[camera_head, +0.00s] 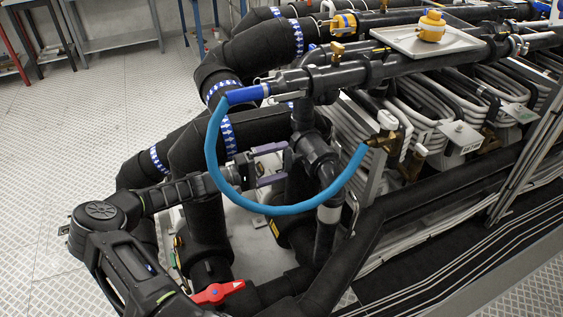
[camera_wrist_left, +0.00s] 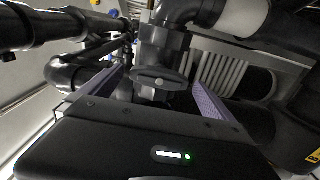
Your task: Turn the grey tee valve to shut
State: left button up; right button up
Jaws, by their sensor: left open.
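The grey tee valve (camera_head: 318,152) is a dark grey body on a vertical pipe, behind the loop of the blue hose. In the left wrist view its tee handle (camera_wrist_left: 160,77) lies roughly crosswise in the picture, with a round hub in the middle. My left gripper (camera_head: 284,164) is open, with purple finger pads, just left of the valve. In the left wrist view the open left gripper (camera_wrist_left: 160,82) has one finger on each side of the handle. Gaps show at both sides, and I see no clear contact. In the head view the handle is mostly hidden by the fingers and hose.
A red valve handle (camera_head: 218,292) sits below. Thick black insulated pipes (camera_head: 262,45) crowd around the valve. A tray (camera_head: 399,40) with a yellow object (camera_head: 431,25) is at the upper right. Open floor (camera_head: 60,150) lies left.

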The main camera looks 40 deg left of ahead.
pick_arm(q)
jog(key=v, duration=0.6)
jog(key=shift+s, duration=0.4)
jog(key=shift+a, duration=0.15)
